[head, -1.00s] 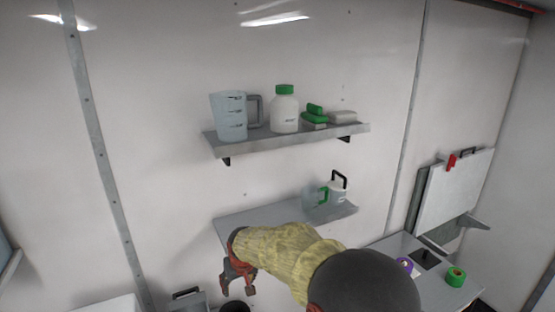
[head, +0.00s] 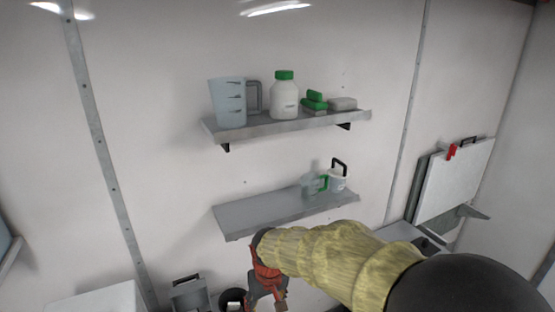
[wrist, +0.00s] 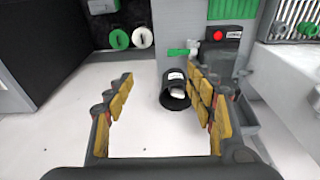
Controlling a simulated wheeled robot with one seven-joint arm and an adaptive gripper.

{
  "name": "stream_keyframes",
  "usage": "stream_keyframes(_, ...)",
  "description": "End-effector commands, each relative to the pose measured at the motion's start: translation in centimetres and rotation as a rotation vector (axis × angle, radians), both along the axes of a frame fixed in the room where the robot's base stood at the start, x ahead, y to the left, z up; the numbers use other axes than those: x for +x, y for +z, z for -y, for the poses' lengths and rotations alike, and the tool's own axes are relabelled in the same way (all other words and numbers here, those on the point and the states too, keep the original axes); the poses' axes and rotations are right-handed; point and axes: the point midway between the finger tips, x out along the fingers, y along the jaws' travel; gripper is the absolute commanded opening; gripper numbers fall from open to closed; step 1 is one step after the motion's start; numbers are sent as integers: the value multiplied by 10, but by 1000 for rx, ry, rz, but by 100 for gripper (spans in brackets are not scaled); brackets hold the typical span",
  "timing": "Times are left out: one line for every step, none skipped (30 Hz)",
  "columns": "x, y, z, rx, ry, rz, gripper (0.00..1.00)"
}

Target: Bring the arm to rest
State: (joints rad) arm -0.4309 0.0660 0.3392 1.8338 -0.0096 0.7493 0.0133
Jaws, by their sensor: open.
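My gripper (head: 268,297) hangs below the lower shelf in the head view, at the end of my yellow-sleeved arm, pointing down. In the wrist view my gripper (wrist: 160,108) is open, with its two yellow-padded fingers wide apart and nothing between them that it holds. A black cylindrical cup (wrist: 175,92) with a white label stands beyond the fingers, closer to the right one. I cannot tell how far it is from the fingertips.
The lower shelf (head: 262,214) holds a clear jug (head: 312,184) and a white container (head: 338,181). The wrist view shows a red button (wrist: 218,36) and a green-handled valve (wrist: 180,52).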

Motion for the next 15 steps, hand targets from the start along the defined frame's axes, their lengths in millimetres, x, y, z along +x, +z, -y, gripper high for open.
stream_keyframes(-14,4,16,0,-16,-1,55)
stream_keyframes(-22,7,25,0,-25,-3,55)
stream_keyframes(-34,11,37,-1,-39,-4,55)
stream_keyframes(-42,14,46,0,-49,-4,55)
stream_keyframes(-52,17,56,0,-61,-4,55)
stream_keyframes(-63,20,67,1,-75,-1,55)
stream_keyframes(-72,22,76,2,-86,2,55)
stream_keyframes(-81,25,84,5,-98,5,55)
stream_keyframes(-92,26,95,6,-112,10,55)
stream_keyframes(-100,28,103,8,-124,16,55)
stream_keyframes(-109,29,110,11,-136,21,55)
stream_keyframes(-120,29,120,14,-153,29,55)
stream_keyframes(-128,30,127,16,-165,35,55)
stream_keyframes(-136,29,133,19,-176,43,55)
stream_keyframes(-147,29,142,23,-193,56,55)
